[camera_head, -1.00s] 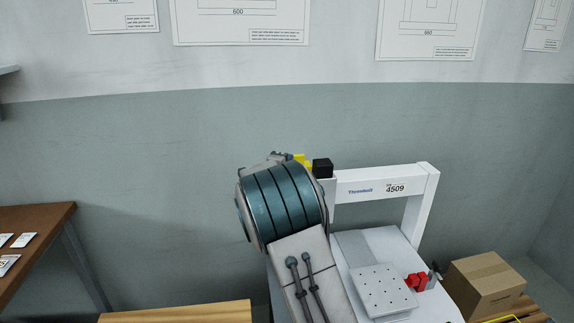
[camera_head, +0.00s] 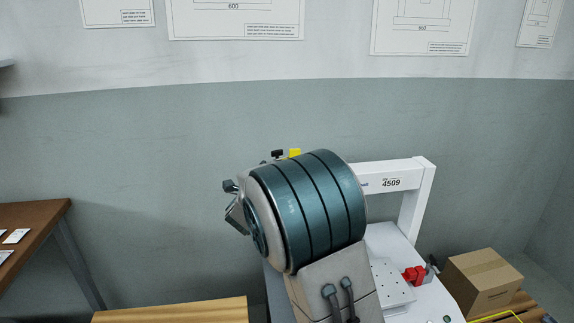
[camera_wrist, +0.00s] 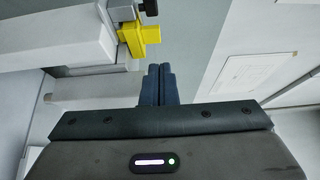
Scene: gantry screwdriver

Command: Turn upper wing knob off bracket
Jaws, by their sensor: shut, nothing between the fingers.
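The bracket's shape is not clear.
The white gantry frame (camera_head: 419,196) stands over a table with a perforated plate (camera_head: 394,288) and a red clamp (camera_head: 414,274). A cardboard box (camera_head: 484,281) is at right. A brown bench (camera_head: 42,222) is at left. My arm hides the gantry's left side.

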